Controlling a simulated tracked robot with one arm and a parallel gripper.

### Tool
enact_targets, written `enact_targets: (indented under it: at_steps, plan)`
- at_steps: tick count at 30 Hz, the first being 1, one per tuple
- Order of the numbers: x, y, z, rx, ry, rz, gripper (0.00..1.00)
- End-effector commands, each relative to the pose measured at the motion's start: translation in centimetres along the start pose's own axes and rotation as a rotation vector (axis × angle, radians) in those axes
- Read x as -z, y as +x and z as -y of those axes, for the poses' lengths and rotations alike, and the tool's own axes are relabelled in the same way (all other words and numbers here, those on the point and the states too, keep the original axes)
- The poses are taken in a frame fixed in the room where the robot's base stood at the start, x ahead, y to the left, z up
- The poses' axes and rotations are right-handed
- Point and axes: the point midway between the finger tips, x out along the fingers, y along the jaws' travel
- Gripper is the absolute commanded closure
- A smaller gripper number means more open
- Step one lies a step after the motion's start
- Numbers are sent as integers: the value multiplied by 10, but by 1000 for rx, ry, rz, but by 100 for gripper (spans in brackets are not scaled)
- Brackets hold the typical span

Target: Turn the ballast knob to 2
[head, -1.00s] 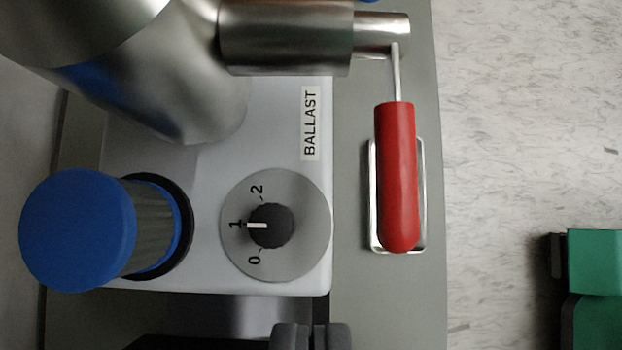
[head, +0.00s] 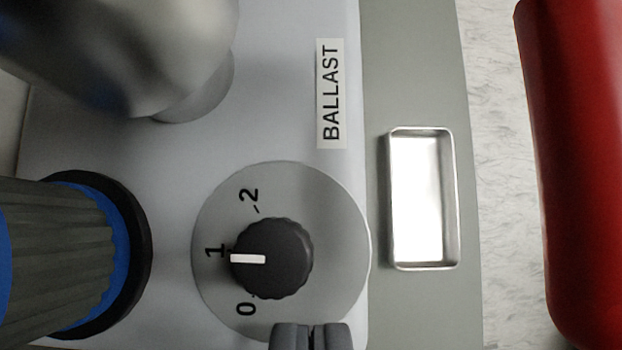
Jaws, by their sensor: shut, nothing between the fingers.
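The ballast knob (head: 285,258) is a dark ribbed knob on a round grey dial plate (head: 335,225) with the marks 0, 1 and 2. Its white pointer line points left at the 1. The 2 is above it in the picture and the 0 below. A white label (head: 331,95) reading BALLAST is above the dial. My gripper (head: 311,330) shows at the bottom edge, just below the knob in the picture. Its two grey fingers are together with nothing between them. It looks apart from the knob.
A ribbed grey and blue cylinder (head: 60,260) stands left of the dial. A blurred metal pipe (head: 120,50) fills the upper left. A shallow metal tray (head: 453,200) lies to the right. A large red handle (head: 580,180) is close to the camera at the right edge.

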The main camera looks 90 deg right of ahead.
Motion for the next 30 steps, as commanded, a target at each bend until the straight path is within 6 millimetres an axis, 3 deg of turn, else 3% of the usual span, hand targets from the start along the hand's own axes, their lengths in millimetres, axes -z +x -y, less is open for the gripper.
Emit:
enact_targets:
  at_steps: [30]
  plan:
    - [2, 7, 2, -1, 2, 1, 100]
